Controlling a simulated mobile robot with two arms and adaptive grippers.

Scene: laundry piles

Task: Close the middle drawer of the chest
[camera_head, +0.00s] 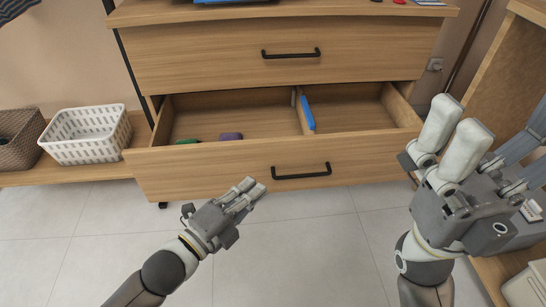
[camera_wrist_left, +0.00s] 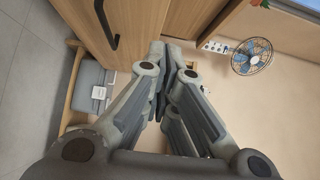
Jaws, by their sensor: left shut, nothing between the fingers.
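The wooden chest (camera_head: 215,59) has its upper drawer shut. The drawer below it, the middle drawer (camera_head: 232,169), is pulled out, with a dark bar handle (camera_head: 301,171) on its front. My left gripper (camera_head: 255,187) is shut and empty, close to the drawer front, left of the handle; contact cannot be told. In the left wrist view its fingers (camera_wrist_left: 172,50) are together, with wood panels and a dark handle (camera_wrist_left: 106,22) beside them. My right gripper (camera_head: 455,135) is raised right of the drawer; its finger gap is unclear.
Inside the drawer are a divider, a blue item (camera_head: 308,113), a purple item (camera_head: 230,136) and a green item (camera_head: 188,141). A white basket (camera_head: 88,135) and a brown basket (camera_head: 20,140) stand left on a low shelf. Tiled floor in front is clear.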

